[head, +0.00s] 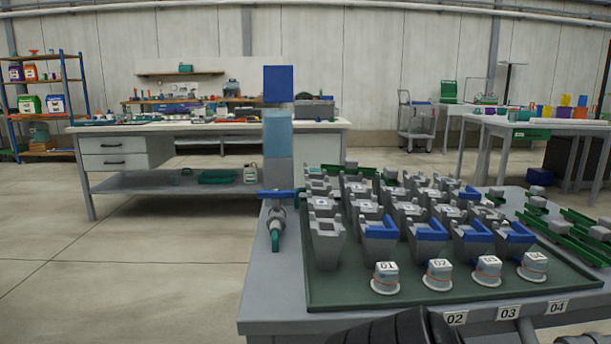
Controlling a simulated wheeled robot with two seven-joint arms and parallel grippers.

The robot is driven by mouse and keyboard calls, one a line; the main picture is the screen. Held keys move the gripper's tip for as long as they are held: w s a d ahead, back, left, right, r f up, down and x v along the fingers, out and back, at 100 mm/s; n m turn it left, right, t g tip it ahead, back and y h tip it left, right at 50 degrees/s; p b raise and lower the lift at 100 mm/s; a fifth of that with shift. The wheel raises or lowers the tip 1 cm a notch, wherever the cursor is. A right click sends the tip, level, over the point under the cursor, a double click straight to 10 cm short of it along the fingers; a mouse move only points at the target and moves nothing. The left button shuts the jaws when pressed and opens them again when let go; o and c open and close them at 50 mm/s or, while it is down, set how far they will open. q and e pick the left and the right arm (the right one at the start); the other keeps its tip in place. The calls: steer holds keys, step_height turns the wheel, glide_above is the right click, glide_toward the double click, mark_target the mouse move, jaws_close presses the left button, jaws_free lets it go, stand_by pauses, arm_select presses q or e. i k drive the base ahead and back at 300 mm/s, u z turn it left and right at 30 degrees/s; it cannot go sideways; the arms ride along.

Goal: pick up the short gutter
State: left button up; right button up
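Green gutter-like channels lie at the right of the near table. One long green channel (562,237) runs along the right of the tray, with grey blocks on it. Another green channel (577,216) lies beyond it, cut by the picture's right edge. A further green piece (350,170) shows behind the rows of grey holders, partly hidden. I cannot tell which of these is the short gutter. Neither gripper's fingers are in view; only dark rounded parts, probably my arms, show at the bottom edge.
A dark green tray (330,292) on the grey table (270,310) holds several grey holders, some with blue parts, and white numbered caps (386,278). A blue-handled valve (277,215) stands at the table's left edge. Floor left of the table is clear; a white workbench (180,128) stands behind.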

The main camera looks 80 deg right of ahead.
mark_target(390, 174)
steer(key=k, duration=1.05)
steer(key=z, duration=0.25)
